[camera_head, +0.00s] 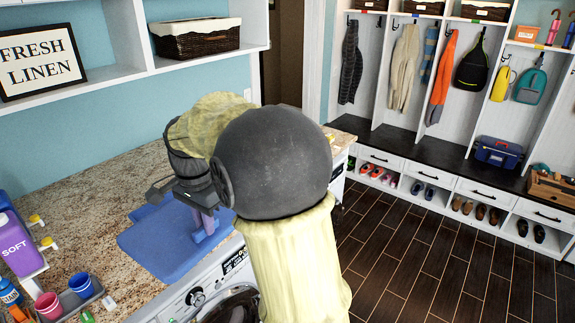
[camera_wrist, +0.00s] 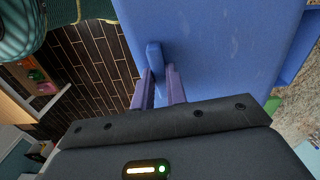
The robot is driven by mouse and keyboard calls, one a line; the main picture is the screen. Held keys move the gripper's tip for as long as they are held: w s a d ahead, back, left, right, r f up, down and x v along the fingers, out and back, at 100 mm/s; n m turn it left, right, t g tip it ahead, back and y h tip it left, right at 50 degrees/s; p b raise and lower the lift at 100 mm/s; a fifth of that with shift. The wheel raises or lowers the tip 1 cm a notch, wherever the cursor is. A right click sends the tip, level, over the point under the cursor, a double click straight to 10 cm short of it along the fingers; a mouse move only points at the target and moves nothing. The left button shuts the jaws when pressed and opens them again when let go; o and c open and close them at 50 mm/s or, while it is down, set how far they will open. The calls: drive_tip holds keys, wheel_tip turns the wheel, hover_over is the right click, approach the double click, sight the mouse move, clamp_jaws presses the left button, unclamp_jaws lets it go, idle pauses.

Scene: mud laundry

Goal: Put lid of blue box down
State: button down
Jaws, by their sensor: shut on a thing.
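A flat blue lid (camera_head: 160,250) shows over the counter's front edge, partly hidden by my arm. My gripper (camera_head: 207,228) points down at it, with its purple fingers at the lid's raised handle. In the wrist view, my gripper (camera_wrist: 160,82) is shut on the blue handle (camera_wrist: 154,56) of the lid (camera_wrist: 220,50), which fills the upper middle. I cannot tell whether the lid rests on the counter or hangs just above it. Another blue edge (camera_wrist: 296,58) shows beside the lid. Whether it is part of a blue box is unclear.
The granite counter (camera_head: 95,190) is clear at the back left. A purple SOFT bottle (camera_head: 15,243) and a tray with cups (camera_head: 80,284) stand at the front left. A washer (camera_head: 195,298) is below. A blue case (camera_head: 497,152) sits on the far bench.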

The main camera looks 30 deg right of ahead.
wheel_tip(320, 180, down, 46)
drive_tip(key=n+b, duration=1.3)
drive_tip(key=shift+w+d+f+b, duration=0.15)
drive_tip(key=shift+w+f+b, duration=0.05)
drive_tip(key=shift+w+b, duration=0.2)
